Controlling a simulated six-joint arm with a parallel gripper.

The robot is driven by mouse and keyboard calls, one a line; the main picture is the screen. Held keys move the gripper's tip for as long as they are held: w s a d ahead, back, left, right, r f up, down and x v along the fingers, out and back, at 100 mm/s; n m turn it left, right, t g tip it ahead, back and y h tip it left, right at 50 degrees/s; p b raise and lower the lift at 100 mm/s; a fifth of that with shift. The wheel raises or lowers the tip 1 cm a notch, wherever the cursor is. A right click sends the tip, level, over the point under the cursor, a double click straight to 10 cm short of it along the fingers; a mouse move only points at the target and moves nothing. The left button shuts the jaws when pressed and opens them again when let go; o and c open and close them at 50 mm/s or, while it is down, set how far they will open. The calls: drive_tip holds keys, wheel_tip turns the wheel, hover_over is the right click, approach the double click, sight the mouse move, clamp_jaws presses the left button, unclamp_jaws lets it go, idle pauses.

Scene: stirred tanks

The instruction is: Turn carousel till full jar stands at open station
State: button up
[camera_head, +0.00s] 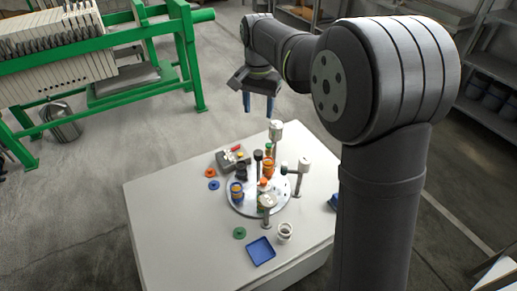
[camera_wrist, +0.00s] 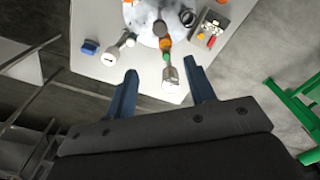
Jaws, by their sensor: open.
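The carousel (camera_head: 240,207) is a round silver disc on the white table; part of it shows at the top of the wrist view (camera_wrist: 146,16). On it stand an orange jar (camera_head: 268,171) at the back and a dark blue jar with orange (camera_head: 236,194) at the left. An orange-topped piece (camera_head: 263,184) is near the middle. Posts with pale heads stand around the disc: back (camera_head: 276,131), right (camera_head: 304,165) and front (camera_head: 267,201). I cannot tell which jar is full or which station is open. My gripper (camera_head: 258,103) is open and empty, above and behind the table, apart from everything.
A blue tray (camera_head: 260,251), a white cup (camera_head: 285,232) and a green ring (camera_head: 239,232) lie in front. Orange (camera_head: 211,172) and blue (camera_head: 213,185) rings and a grey box (camera_head: 229,162) are at left. A blue block (camera_head: 333,202) is at right. The table's left front is clear.

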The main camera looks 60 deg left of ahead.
sight(258, 152)
wheel_tip(258, 152, down, 17)
drive_tip(key=shift+r, duration=0.1)
idle(0.3)
clamp_jaws()
